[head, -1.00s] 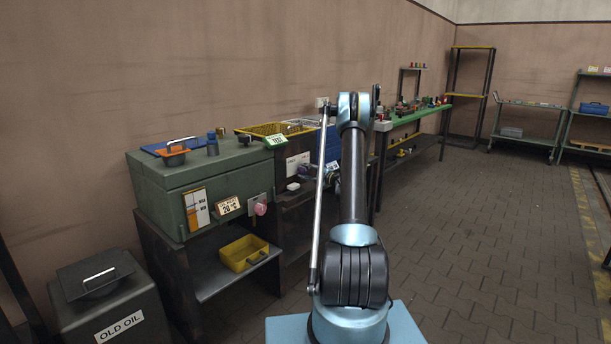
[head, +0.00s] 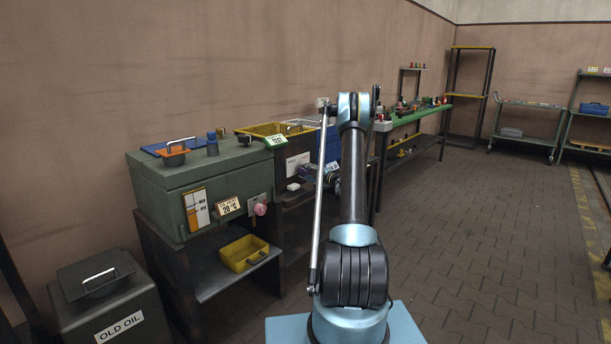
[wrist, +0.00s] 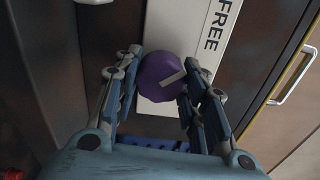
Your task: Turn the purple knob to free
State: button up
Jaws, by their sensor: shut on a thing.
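The purple knob (wrist: 160,78) sits on a white plate (wrist: 192,30) in the wrist view. My gripper (wrist: 158,90) has one finger on each side of the knob and is shut on it. A pale pointer mark on the knob slants toward the right finger. The word FREE (wrist: 222,25) stands on the plate above and right of the knob, turned sideways in this view. In the head view my gripper (head: 311,173) is at the front of the dark cabinet, and the knob is small and mostly hidden there.
A green chest (head: 165,185) with a pink knob (head: 260,209) stands left of my gripper. A yellow bin (head: 243,253) is on the shelf below. An old oil box (head: 125,300) stands front left. The floor (head: 480,240) on the right is open.

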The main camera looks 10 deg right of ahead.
jog(key=o, duration=0.9)
jog(key=shift+s+a+f, duration=0.15)
jog(key=shift+a+f, duration=0.1)
jog(key=shift+o, duration=0.9)
jog(key=shift+d+r, duration=0.1)
jog(key=shift+d, duration=0.1)
jog(key=v, duration=1.1)
jog(key=shift+s+d, duration=0.25)
jog(key=shift+s, duration=0.05)
